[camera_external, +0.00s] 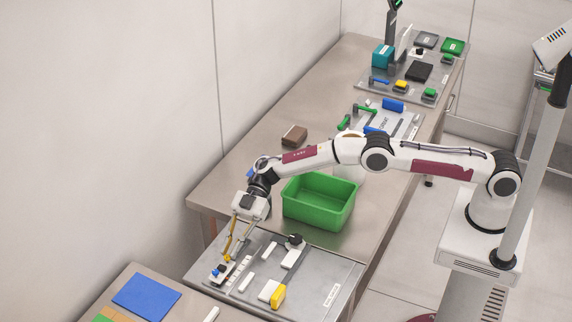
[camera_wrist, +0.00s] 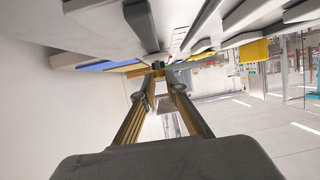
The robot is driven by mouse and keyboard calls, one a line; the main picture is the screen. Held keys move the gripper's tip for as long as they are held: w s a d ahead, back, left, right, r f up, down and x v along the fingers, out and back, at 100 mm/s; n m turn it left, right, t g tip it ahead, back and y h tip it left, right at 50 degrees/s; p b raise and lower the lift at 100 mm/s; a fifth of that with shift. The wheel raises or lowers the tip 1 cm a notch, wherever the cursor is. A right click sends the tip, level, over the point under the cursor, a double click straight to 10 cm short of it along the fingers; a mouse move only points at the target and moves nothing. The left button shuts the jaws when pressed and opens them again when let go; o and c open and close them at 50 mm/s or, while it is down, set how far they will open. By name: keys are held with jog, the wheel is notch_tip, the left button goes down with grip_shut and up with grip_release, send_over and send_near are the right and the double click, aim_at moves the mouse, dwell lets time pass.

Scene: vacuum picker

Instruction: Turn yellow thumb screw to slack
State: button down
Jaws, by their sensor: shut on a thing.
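My gripper (camera_external: 225,257) reaches down to the left end of the grey fixture plate (camera_external: 320,268), its fingers slanting toward a small unit with a blue part (camera_external: 218,270). In the wrist view my gripper (camera_wrist: 159,72) has its fingertips close together around a small yellow part (camera_wrist: 157,65), which looks like the yellow thumb screw. The fingers hide most of it, and its turn angle cannot be told. A larger yellow block (camera_external: 278,296) sits at the plate's front, apart from my gripper; it also shows in the wrist view (camera_wrist: 253,52).
A green bin (camera_external: 318,218) stands behind the plate, below my arm. White blocks (camera_external: 246,283) and a black knob (camera_external: 295,240) stand on the plate near my gripper. A blue sheet (camera_external: 146,296) lies on the front-left table.

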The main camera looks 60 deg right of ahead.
jog(key=c, duration=2)
grip_release()
jog(key=shift+r, duration=0.25)
jog(key=shift+f, duration=0.1)
jog(key=shift+f, duration=0.1)
jog(key=shift+d, duration=0.2)
jog(key=shift+v, duration=5.85)
jog(key=shift+w, duration=0.1)
